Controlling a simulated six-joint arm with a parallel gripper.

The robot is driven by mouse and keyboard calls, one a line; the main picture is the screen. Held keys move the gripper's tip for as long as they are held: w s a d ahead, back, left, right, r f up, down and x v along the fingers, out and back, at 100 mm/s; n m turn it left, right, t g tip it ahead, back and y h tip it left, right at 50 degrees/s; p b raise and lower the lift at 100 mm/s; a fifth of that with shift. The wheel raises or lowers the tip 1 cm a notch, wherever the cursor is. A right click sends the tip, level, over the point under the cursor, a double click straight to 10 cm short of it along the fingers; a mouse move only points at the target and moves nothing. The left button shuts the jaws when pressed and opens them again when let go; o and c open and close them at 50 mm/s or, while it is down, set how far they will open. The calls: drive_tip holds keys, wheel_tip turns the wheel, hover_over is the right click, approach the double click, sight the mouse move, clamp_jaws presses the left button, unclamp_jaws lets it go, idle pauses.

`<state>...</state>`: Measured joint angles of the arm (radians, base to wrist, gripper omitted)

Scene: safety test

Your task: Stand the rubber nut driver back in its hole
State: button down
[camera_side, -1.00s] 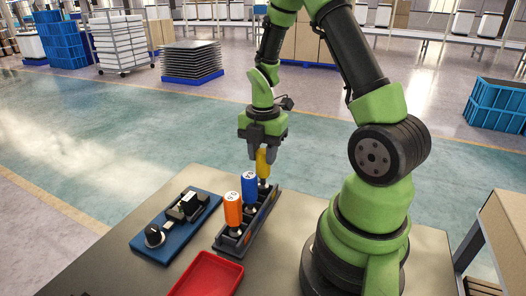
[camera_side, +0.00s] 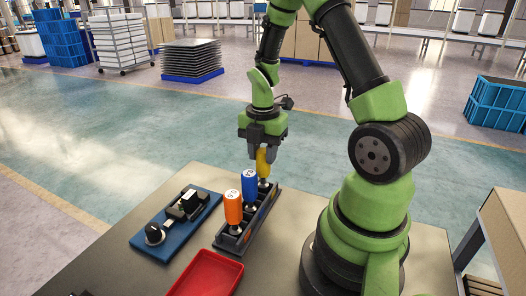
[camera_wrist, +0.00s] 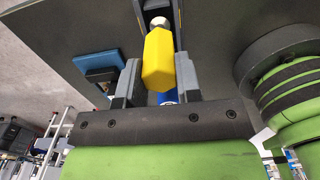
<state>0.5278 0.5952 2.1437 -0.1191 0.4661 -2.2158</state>
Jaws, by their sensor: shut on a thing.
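A yellow-handled driver (camera_side: 263,162) stands upright at the far end of a dark tool rack (camera_side: 262,212). My gripper (camera_side: 263,150) is shut on the yellow handle from above; the handle also shows between the fingers in the wrist view (camera_wrist: 158,62). The driver's lower end is at the rack, but I cannot tell how deep it sits in its hole. A blue-handled driver (camera_side: 249,186) and an orange-handled driver (camera_side: 233,208) stand upright in the same rack, nearer the camera.
A blue board (camera_side: 165,238) with a black knob and other black parts lies left of the rack. A red tray (camera_side: 205,278) sits at the table's front. My arm's base stands right of the rack.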

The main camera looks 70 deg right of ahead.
drive_tip(key=shift+f, duration=0.65)
idle(0.3)
drive_tip(key=shift+c, duration=1.6)
unclamp_jaws()
drive_tip(key=shift+r, duration=3.45)
